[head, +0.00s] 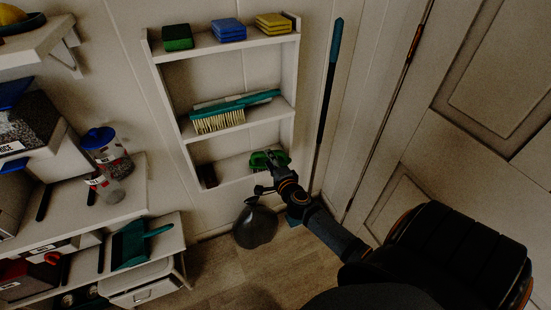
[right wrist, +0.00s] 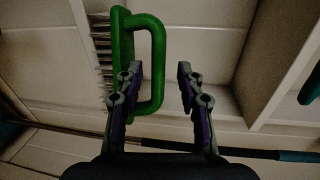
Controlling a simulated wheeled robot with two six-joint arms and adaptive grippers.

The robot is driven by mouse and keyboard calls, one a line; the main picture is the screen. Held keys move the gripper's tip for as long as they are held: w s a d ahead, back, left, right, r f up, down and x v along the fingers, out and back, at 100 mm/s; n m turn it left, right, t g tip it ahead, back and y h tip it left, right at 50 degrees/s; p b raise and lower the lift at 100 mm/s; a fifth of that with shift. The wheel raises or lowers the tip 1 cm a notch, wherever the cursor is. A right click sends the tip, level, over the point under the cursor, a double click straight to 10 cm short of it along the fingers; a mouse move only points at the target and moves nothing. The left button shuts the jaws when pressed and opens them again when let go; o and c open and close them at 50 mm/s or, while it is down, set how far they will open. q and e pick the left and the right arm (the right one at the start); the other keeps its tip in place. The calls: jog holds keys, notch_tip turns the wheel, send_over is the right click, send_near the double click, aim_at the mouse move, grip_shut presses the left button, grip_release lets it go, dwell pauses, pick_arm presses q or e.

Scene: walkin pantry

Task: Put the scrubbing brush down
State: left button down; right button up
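The green scrubbing brush (head: 258,161) is at the bottom shelf (head: 222,170) of the white wall rack. In the right wrist view the brush (right wrist: 122,45) has pale bristles on its left and a looped handle on its right. My right gripper (head: 276,160) reaches up to it from the lower right. In the right wrist view its fingers (right wrist: 162,75) are open, with the handle's outer bar between them. The left finger overlaps the handle loop; a gap shows between the bar and the right finger. My left gripper is not in view.
A teal brush (head: 236,109) lies on the middle shelf; sponges (head: 228,30) sit on the top one. A teal-handled pole (head: 330,85) leans right of the rack. A dark rounded object (head: 255,226) is below it. Shelves with jars (head: 105,150) stand left.

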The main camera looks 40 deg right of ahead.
jog(key=v, duration=0.8)
jog(key=shift+r, duration=0.1)
